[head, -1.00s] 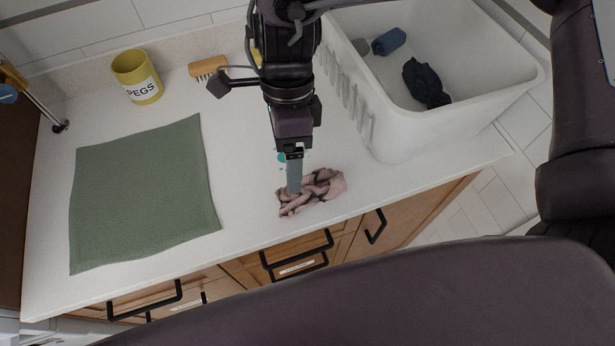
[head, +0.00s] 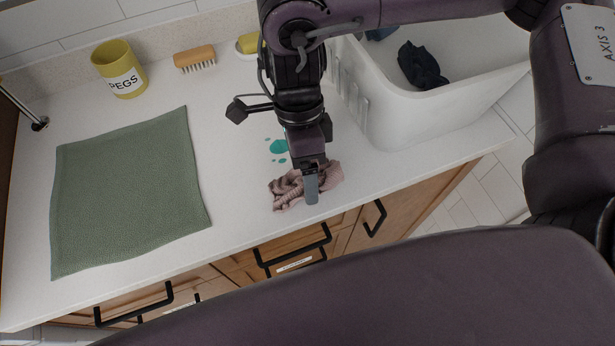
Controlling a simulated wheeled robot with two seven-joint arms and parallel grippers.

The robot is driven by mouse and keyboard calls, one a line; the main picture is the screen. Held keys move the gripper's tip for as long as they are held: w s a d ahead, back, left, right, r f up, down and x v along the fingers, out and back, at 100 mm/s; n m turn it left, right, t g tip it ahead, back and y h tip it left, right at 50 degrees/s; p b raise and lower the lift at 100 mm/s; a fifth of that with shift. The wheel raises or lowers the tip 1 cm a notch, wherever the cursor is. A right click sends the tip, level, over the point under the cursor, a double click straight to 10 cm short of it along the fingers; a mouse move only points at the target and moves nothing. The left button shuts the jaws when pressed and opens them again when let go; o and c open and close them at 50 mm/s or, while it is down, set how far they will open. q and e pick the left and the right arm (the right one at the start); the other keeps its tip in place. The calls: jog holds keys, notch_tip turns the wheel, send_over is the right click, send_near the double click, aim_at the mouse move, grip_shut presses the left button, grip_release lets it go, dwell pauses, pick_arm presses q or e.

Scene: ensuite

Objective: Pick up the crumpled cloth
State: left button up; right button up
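The crumpled cloth (head: 287,190) is dusty pink with dark folds and lies on the white counter near its front edge. My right gripper (head: 311,190) comes down from above, its arm reaching in from the right. Its finger overlaps the middle-right of the cloth in the picture and hides part of it. Only one finger shows, seen edge-on, so I cannot tell whether it is open or touching the cloth. My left gripper is not in view.
A green mat (head: 130,195) lies on the counter at left. A yellow pegs pot (head: 120,70), a wooden brush (head: 194,58) and a yellow item stand along the back. Teal spots (head: 279,147) lie behind the cloth. A white basket (head: 430,120) with dark cloths stands at right.

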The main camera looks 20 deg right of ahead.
jog(key=c, duration=0.7)
notch_tip(320, 180, up, 20)
jog(key=p, duration=0.3)
jog(key=shift+c, duration=0.3)
